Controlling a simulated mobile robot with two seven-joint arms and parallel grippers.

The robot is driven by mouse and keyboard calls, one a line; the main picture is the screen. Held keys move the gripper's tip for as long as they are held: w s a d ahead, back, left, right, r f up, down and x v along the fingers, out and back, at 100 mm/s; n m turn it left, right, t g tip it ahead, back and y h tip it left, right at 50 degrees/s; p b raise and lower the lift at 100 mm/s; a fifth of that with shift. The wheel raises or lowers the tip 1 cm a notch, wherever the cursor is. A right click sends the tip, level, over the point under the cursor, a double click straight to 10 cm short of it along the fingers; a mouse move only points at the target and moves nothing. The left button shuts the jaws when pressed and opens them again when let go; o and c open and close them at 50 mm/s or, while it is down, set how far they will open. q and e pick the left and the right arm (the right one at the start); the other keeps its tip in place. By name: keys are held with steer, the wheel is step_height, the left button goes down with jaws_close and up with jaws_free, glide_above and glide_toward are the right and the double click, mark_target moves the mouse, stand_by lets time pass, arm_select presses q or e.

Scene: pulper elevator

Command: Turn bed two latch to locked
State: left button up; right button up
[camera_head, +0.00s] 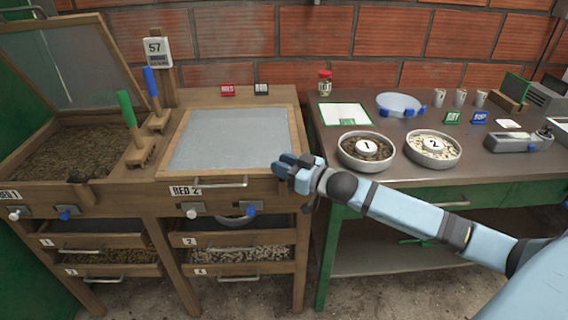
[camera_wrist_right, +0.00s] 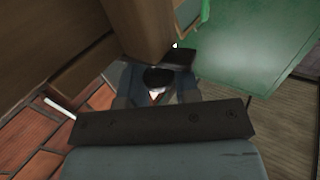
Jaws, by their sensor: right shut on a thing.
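Bed 2 (camera_head: 185,191) has its mesh-topped lid (camera_head: 230,140) down, while its label faces front. My right gripper (camera_head: 284,168) is at the front right corner of bed 2, beside the lid handle (camera_head: 221,184). In the right wrist view, its blue-grey fingers (camera_wrist_right: 157,88) are shut around a dark round knob (camera_wrist_right: 158,77), which appears to be the bed two latch. A black plate (camera_wrist_right: 179,59) shows beside the knob against the wooden post. In the head view the gripper hides the latch, so I cannot tell its setting. My left gripper is out of view.
Bed 1 stands at the left with its lid (camera_head: 70,65) raised. White and blue knobs sit below bed 2. The green-fronted table (camera_head: 460,192) at the right holds bowl 1 (camera_head: 366,163) and bowl 2 (camera_head: 433,154). My right arm passes in front of it.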

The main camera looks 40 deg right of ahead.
steer(key=shift+r+n+g+y+p, duration=0.25)
steer(key=shift+n+g+y+p, duration=0.4)
steer(key=shift+y, duration=0.35)
steer(key=shift+f+n+g+y, duration=0.1)
steer(key=shift+n+g+y, duration=0.15)
steer(key=shift+n+y, duration=0.4)
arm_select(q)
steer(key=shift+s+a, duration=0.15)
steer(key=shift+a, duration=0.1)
arm_select(e)
steer(key=shift+a+f+y, duration=0.1)
steer(key=shift+y, duration=0.15)
steer(key=o, duration=0.8)
steer(key=shift+o, duration=0.2)
steer(key=shift+s, duration=0.1)
arm_select(q)
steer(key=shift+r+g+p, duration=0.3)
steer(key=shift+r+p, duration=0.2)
steer(key=shift+p, duration=0.7)
arm_select(e)
steer(key=v, duration=1.3)
steer(key=shift+s+d, duration=0.2)
steer(key=shift+d, duration=0.15)
